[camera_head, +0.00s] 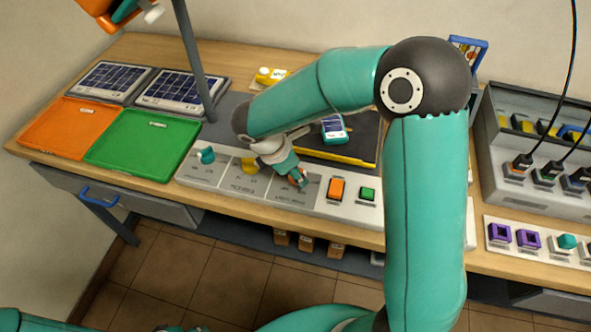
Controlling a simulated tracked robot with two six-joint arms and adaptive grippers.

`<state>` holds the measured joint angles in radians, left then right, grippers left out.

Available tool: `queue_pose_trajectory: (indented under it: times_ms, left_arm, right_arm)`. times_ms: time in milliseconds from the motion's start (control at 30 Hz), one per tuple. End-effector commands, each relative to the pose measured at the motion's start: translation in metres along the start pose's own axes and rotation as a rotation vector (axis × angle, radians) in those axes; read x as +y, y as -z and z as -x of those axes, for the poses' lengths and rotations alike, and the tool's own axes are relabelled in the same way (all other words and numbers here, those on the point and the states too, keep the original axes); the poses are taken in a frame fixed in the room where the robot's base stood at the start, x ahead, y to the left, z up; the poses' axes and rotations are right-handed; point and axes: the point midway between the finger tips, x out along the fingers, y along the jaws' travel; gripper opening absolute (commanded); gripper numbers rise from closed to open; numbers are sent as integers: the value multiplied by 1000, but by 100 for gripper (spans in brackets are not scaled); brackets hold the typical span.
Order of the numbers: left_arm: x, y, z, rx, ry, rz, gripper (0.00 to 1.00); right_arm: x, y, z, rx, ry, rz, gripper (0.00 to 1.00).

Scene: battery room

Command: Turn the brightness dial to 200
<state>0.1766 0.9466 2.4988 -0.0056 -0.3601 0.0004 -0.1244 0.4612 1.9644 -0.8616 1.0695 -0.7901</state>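A long light-grey control panel on the bench carries a teal knob (206,156), a yellow knob (250,165) and an orange knob (296,175). The printed labels and scales below the knobs are too small to read, so I cannot tell which setting any knob shows. My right gripper (295,178) points down at the orange knob, its fingers at or around it and hiding most of it. I cannot tell whether they grip it. My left gripper is out of view; only a bit of that arm shows at the bottom left.
An orange switch (336,188) and a green button (367,193) sit right of the knobs. A green tray (143,143) and an orange tray (62,130) lie to the left. A teal meter (334,128) is behind. My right arm hides the bench's middle right.

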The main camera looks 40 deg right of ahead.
Motion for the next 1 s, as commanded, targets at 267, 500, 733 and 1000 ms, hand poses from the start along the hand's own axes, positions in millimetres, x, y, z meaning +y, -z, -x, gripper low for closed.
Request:
queue_pose_trajectory:
  times_ms: [267, 500, 733, 1000]
  left_arm:
    - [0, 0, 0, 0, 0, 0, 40]
    - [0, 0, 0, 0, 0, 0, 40]
    - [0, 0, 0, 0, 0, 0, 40]
    - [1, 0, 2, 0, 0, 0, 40]
  right_arm:
    - [1, 0, 0, 0, -1, -2, 7]
    - [2, 0, 0, -1, 15, -42, 7]
    - [2, 0, 1, 0, 62, -157, 7]
    - [4, 0, 1, 0, 151, -375, 7]
